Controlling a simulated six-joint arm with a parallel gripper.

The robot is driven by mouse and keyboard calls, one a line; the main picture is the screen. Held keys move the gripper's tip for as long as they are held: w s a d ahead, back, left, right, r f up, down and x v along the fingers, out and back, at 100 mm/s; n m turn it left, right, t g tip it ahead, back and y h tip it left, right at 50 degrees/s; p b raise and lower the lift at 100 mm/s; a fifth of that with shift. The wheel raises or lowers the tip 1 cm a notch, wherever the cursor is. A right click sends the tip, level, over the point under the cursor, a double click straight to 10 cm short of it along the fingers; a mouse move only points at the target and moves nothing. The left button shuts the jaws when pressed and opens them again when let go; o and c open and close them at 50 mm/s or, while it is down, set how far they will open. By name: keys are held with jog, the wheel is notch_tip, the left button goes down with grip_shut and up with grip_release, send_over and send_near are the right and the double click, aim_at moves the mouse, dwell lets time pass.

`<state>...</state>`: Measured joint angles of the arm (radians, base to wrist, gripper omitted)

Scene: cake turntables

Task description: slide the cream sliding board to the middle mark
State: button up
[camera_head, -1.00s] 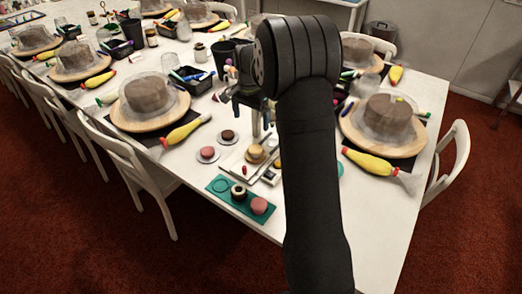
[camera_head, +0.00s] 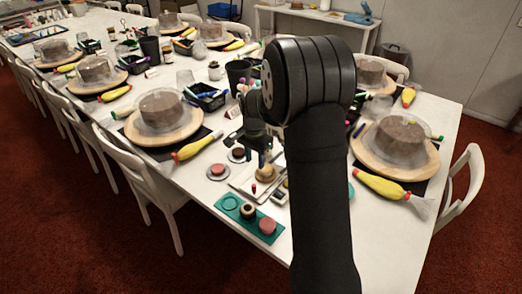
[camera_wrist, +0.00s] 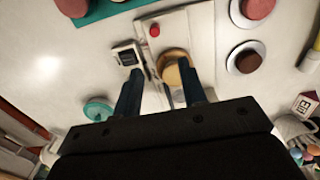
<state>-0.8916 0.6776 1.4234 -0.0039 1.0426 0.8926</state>
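The cream sliding board (camera_wrist: 200,38) is a pale, flat, long piece in the wrist view. It also shows in the head view (camera_head: 243,182), near the table's front, partly hidden by my arm. A round tan piece (camera_wrist: 170,72) sits on it, and a small red piece (camera_wrist: 154,30) is near its far end. My gripper (camera_wrist: 161,66) is open, with one finger on each side of the tan piece. I cannot tell whether the fingers touch it. In the head view my gripper (camera_head: 262,162) is low over the board. I cannot make out the middle mark.
A teal tray (camera_head: 228,203) with a dark-topped round piece and a pink one lies in front of the board. Two small plates with round pieces (camera_head: 218,170) are to its left. A small dark-faced box (camera_wrist: 128,55) stands beside the board. Cake turntables (camera_head: 170,132) flank the area.

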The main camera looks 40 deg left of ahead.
aim_at(254, 185)
jog(key=f, duration=0.3)
jog(key=s+f, duration=0.1)
jog(key=f, duration=0.6)
jog(key=shift+s+d+f, duration=0.25)
jog(key=shift+d+f, duration=0.05)
jog(key=shift+f, duration=0.05)
jog(key=shift+r, duration=0.1)
jog(key=c, duration=0.8)
jog(key=shift+w, duration=6)
jog(key=shift+r, duration=0.1)
jog(key=o, duration=0.8)
